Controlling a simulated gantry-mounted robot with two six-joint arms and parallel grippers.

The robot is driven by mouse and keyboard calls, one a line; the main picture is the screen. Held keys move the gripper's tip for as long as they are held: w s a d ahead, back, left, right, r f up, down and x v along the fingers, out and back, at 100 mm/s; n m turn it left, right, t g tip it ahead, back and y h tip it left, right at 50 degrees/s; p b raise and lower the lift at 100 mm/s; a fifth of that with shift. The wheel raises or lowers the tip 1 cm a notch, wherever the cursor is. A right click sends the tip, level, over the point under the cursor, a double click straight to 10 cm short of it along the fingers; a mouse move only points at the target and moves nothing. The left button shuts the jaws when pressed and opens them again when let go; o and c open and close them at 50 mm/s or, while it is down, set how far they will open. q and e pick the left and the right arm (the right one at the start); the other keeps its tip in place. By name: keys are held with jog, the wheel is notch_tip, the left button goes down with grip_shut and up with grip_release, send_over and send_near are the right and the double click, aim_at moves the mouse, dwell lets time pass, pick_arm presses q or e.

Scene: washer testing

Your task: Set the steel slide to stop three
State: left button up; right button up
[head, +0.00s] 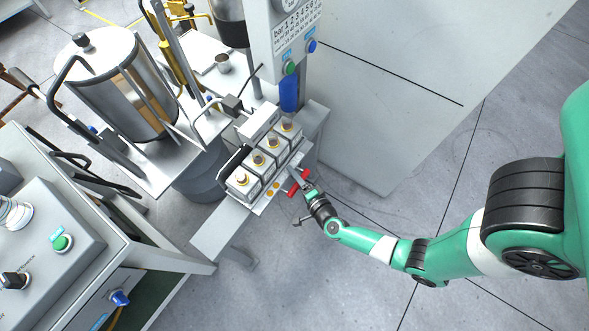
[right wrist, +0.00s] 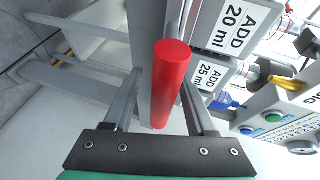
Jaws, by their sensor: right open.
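A red handle (head: 304,173) shows in the head view at the right side of a row of white boxes, with more red on the other side of my gripper. In the right wrist view the red handle (right wrist: 168,90) is a round bar between my fingers. My right gripper (head: 303,181) is open around the handle, and its fingers (right wrist: 162,88) stand on either side with gaps. A pale metal strip with several orange dots (head: 272,191) runs along the boxes. I cannot make out which stop the steel slide is at. My left gripper is not in view.
Several white boxes (head: 265,161) with knobs stand in a row; labels "ADD 20 ml" and "ADD 25 ml" show in the wrist view. A grey panel post (head: 287,50) with green and blue buttons rises behind. A steel tank (head: 120,90) stands left. The floor on the right is clear.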

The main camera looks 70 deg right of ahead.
jog(key=shift+r, duration=0.1)
jog(key=p+v, duration=0.5)
jog(key=v, duration=0.6)
jog(key=shift+s, duration=0.25)
jog(key=shift+a, duration=0.15)
jog(key=shift+r, duration=0.1)
